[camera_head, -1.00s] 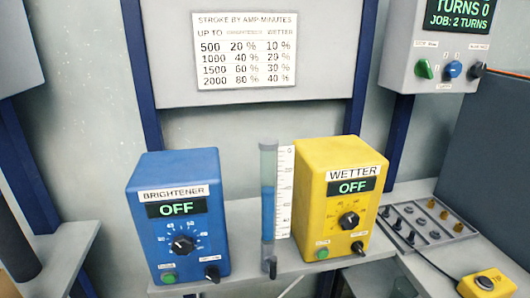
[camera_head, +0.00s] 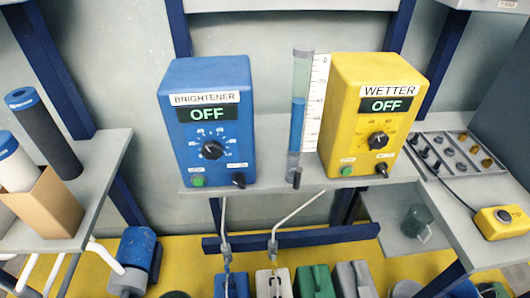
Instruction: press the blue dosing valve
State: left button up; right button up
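A blue box labelled BRIGHTENER (camera_head: 211,122) stands on the middle shelf. Its display reads OFF, and it has a black dial (camera_head: 212,150), a green button (camera_head: 198,181) and a small black switch (camera_head: 239,180). A clear upright tube with blue liquid (camera_head: 297,125) stands beside it, with a dark fitting (camera_head: 297,178) at its foot. No part is marked as a dosing valve, so I cannot tell which piece that is. Neither of my grippers is in view.
A yellow WETTER box (camera_head: 376,118), also reading OFF, stands right of the tube. A parts tray (camera_head: 455,152) and a yellow button box (camera_head: 502,222) lie on the right bench. A left shelf holds cylinders and a cardboard box (camera_head: 48,207). Several containers, including a blue one (camera_head: 232,286), stand below.

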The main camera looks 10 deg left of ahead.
aim_at(226, 267)
jog(key=u, duration=2.55)
jog(key=k, duration=0.5)
jog(key=z, duration=0.55)
